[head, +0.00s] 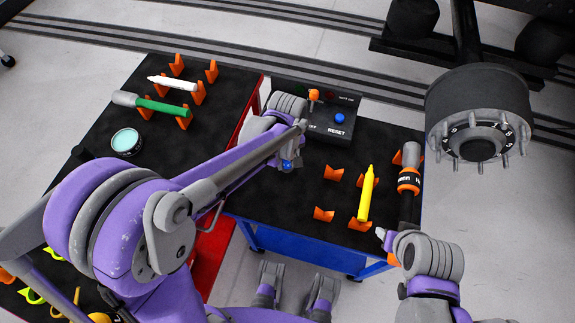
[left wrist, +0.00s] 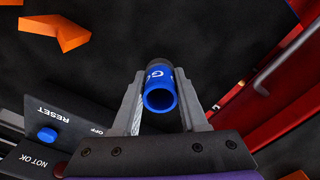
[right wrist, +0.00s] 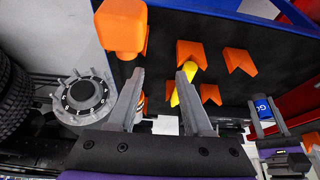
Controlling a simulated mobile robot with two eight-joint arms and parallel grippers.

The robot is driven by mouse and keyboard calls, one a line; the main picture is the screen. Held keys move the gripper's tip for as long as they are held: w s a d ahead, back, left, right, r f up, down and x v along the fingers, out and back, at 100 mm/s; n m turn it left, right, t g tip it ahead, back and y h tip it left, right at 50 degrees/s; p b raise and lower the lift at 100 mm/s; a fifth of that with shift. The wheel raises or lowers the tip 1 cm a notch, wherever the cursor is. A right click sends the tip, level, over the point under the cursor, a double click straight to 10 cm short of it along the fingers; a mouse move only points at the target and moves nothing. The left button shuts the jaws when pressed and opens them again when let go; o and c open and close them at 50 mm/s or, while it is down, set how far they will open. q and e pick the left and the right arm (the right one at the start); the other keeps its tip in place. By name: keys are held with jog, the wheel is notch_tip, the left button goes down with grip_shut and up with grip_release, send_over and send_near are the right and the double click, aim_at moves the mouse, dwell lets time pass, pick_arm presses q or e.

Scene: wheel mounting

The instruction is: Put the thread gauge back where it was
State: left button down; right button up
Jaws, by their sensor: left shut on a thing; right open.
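The thread gauge, a blue cylinder lettered "GO" (left wrist: 160,97), is between the fingers of my left gripper (left wrist: 160,115), which is shut on it. In the head view the arm hides most of the gauge (head: 288,165); it is over the blue cart's dark top, left of the orange holders. It also shows in the right wrist view (right wrist: 263,106). Two orange V-shaped holders (head: 333,174) (head: 323,214) are empty. My right gripper (right wrist: 163,75) is open and empty, near the cart's front right corner.
A yellow marker (head: 366,195) rests on the neighbouring holders. A grey and orange tool (head: 409,180) lies to its right. A control box (head: 335,122) with a RESET button stands behind. The red cart (head: 80,165) at left carries more tools. A wheel hub (head: 478,125) stands at right.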

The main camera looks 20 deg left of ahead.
aim_at(287, 167)
pick_arm(q)
jog(key=shift+f, duration=1.65)
jog(key=shift+f+b, duration=0.15)
jog(key=shift+b, duration=0.25)
jog(key=shift+c, duration=2.2)
grip_release()
jog(key=shift+r, duration=0.2)
